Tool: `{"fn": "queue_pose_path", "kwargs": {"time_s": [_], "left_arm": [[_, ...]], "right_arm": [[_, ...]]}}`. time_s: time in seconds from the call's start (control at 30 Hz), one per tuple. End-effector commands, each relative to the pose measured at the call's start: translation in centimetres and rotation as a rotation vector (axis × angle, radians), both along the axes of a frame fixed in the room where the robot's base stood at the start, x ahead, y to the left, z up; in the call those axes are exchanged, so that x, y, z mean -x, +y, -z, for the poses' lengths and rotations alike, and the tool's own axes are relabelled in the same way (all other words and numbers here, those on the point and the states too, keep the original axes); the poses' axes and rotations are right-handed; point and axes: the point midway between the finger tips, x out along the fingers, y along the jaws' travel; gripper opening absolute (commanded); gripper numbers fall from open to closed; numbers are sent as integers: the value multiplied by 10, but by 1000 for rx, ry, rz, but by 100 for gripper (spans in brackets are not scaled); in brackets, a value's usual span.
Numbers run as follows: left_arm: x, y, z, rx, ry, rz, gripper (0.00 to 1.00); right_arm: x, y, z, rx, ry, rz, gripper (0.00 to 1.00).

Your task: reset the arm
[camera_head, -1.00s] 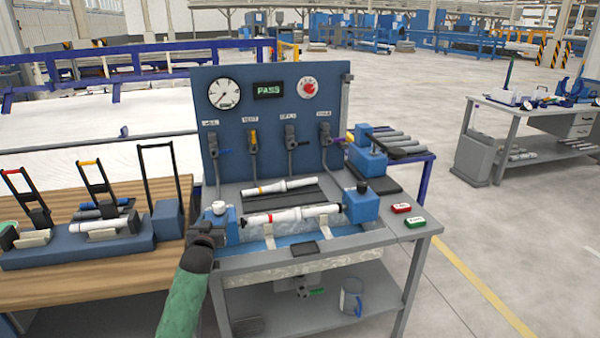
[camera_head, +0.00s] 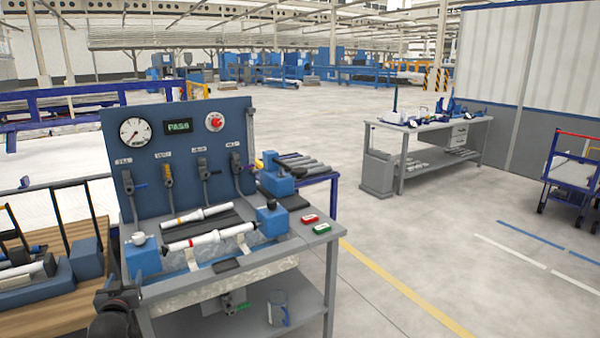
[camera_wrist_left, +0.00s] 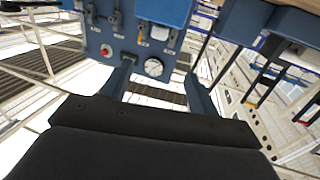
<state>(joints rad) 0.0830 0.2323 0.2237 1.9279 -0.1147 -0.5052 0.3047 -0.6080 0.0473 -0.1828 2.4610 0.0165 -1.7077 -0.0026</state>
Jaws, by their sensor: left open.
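My left gripper (camera_head: 116,290) is at the lower left of the head view, beside the front left corner of the test bench (camera_head: 322,236). In the left wrist view its two fingers stand apart with nothing between them (camera_wrist_left: 158,88). A white pipe with a red band (camera_head: 208,240) lies across the bench between two blue end blocks. A second white pipe with a yellow band (camera_head: 198,215) lies behind it on a dark mat. My left gripper is apart from both pipes. My right gripper is not in view.
The blue panel (camera_head: 190,138) with gauge, valves and a PASS display (camera_head: 178,126) stands at the bench's back. A wooden table (camera_head: 50,312) with blue fixtures is on the left. A mug (camera_head: 277,308) stands on the lower shelf. Open floor lies to the right.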

Motion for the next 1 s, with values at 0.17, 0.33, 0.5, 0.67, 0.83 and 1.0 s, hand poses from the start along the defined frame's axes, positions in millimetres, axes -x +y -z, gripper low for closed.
{"fn": "queue_pose_path", "kwargs": {"time_s": [0.17, 0.33, 0.5, 0.67, 0.83, 1.0], "left_arm": [[2, 4, 13, -21, 77, -19, 60], [5, 7, 28, -20, 166, -39, 60], [13, 7, 38, -17, 268, -57, 60], [27, -4, 42, -15, 390, -59, 60], [52, -48, 42, -12, 559, -16, 60], [108, -118, 68, -9, 769, 75, 60]], "right_arm": [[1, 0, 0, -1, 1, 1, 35], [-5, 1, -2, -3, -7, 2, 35], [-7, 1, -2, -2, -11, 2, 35], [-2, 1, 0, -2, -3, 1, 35], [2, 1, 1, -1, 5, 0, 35], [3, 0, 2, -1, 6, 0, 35]]}}
